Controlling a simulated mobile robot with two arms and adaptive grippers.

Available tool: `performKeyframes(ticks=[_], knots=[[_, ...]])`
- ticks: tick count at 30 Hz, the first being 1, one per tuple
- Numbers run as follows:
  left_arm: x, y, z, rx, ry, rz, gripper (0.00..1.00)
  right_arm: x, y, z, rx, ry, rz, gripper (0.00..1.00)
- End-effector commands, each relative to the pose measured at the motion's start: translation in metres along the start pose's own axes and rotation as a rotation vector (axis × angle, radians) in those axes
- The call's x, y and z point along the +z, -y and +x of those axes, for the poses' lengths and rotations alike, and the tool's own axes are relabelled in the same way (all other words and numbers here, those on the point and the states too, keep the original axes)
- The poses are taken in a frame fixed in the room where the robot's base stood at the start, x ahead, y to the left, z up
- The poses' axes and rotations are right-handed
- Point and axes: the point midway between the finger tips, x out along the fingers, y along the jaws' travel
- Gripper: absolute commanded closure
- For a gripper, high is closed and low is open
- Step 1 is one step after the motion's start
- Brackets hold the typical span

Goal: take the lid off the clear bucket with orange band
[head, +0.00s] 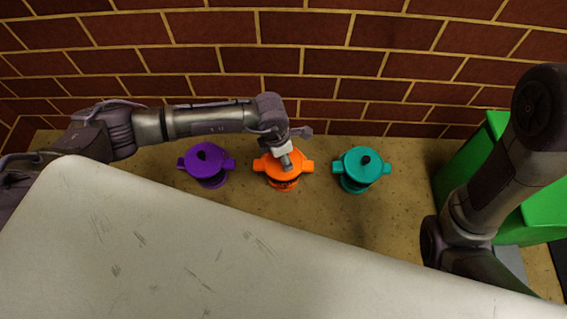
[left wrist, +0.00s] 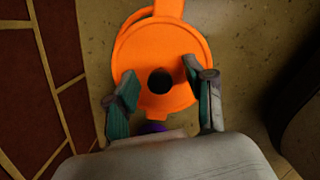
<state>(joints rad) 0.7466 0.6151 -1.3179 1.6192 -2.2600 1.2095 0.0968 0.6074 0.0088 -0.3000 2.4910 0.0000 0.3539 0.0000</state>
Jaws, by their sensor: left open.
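The bucket with the orange band (head: 284,184) stands in the middle of a row of three. Its orange lid (head: 271,165) with two side tabs is on it, and most of the bucket is hidden below. In the left wrist view the round lid (left wrist: 148,52) has a dark knob (left wrist: 160,81). My left gripper (head: 287,160) is over the lid. In the left wrist view its open fingers (left wrist: 167,80) stand on either side of the knob, with visible gaps, holding nothing. My right gripper is not seen; only its arm shows at right.
A purple-lidded bucket (head: 205,158) stands to the left and a teal-lidded one (head: 361,165) to the right, each with a dark knob. A brick wall (head: 330,60) rises behind. A green box (head: 470,165) stands at right. The tan surface (head: 405,200) between is clear.

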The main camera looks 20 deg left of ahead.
Motion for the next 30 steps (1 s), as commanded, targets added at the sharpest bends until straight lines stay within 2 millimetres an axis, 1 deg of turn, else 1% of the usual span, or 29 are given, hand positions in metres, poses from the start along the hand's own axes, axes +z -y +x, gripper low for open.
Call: performKeyframes(ticks=[1, 8, 15, 18, 26, 30], knots=[[0.0, -0.0002, 0.0027, 0.0, 0.0, 0.0, 0.46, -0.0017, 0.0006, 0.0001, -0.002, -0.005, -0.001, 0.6], [0.0001, -0.0002, 0.0018, 0.0, 0.0, 0.0, 0.46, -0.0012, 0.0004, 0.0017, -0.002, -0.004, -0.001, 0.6], [-0.0001, -0.0001, 0.0018, 0.0, 0.0, 0.0, 0.86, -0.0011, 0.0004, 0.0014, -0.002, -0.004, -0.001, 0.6], [-0.0003, -0.0001, 0.002, 0.0, 0.0, 0.0, 1.0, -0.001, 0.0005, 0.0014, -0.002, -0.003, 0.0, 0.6], [-0.0006, -0.0002, 0.0019, 0.0, -0.001, 0.0, 1.0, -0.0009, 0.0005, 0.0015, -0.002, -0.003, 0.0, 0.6], [0.0001, -0.0003, -0.0032, 0.0, -0.001, 0.0, 1.0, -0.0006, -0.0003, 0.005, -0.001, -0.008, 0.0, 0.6]])
